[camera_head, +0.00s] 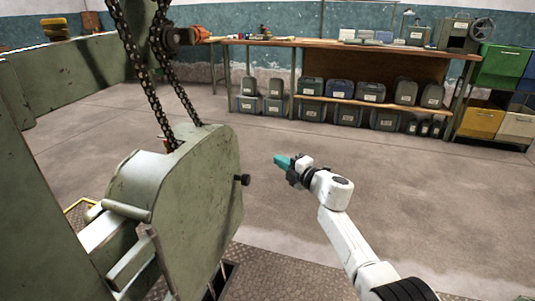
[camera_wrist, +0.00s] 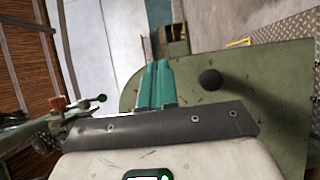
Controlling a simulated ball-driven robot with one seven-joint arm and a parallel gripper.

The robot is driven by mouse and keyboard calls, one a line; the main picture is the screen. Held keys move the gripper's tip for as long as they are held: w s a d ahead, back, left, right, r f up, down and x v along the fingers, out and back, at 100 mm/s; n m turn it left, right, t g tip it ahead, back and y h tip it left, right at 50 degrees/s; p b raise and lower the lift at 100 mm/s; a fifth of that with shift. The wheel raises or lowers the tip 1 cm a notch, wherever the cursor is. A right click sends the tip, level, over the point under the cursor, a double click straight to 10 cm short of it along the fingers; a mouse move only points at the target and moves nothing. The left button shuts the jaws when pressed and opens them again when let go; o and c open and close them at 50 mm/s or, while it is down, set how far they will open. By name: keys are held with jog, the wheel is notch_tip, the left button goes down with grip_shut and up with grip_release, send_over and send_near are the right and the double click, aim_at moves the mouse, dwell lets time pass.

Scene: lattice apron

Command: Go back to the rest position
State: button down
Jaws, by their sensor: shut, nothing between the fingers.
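My gripper (camera_head: 280,161) is on the end of my white arm, in the middle of the head view. Its teal fingers are together with nothing between them. They point left toward the green machine housing (camera_head: 190,185), with a visible gap in the picture. The fingers also show in the wrist view (camera_wrist: 156,84), in front of the green housing (camera_wrist: 265,105) and its black knob (camera_wrist: 210,81).
Chains (camera_head: 150,60) hang above the green housing at left. A long workbench (camera_head: 350,46) with several grey-green canisters on its shelf stands at the back. Green and yellow bins (camera_head: 502,66) are at right. The concrete floor (camera_head: 430,180) between is clear.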

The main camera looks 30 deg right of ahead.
jog(key=shift+s+d, duration=0.55)
jog(key=shift+f, duration=0.1)
jog(key=s+d+f+m+g+h, duration=0.1)
jog(key=s+f+m+g+h, duration=0.2)
jog(key=s+f+m+h, duration=0.5)
jog(key=s+d+f+m+g+h, duration=0.1)
jog(key=s+f+m+g+h, duration=0.2)
jog(key=s+f+m, duration=0.6)
jog(key=s+a+f+m+g+y, duration=0.2)
jog(key=s+a+g, duration=0.15)
jog(key=s, duration=0.75)
jog(key=s+a+f+m+g+y, duration=0.1)
jog(key=s+a+f+g, duration=0.2)
jog(key=s, duration=0.8)
jog(key=s+a+m+g+y, duration=0.25)
jog(key=s+a, duration=0.25)
jog(key=s, duration=0.7)
jog(key=s+a+r+g+p, duration=0.1)
jog(key=s+a+r, duration=0.1)
jog(key=s, duration=0.3)
notch_tip(320, 180, up, 27)
jog(key=p, duration=2.8)
jog(key=shift+w+d+r+n, duration=0.2)
jog(key=shift+w+d+n, duration=0.1)
jog(key=shift+w+n, duration=0.15)
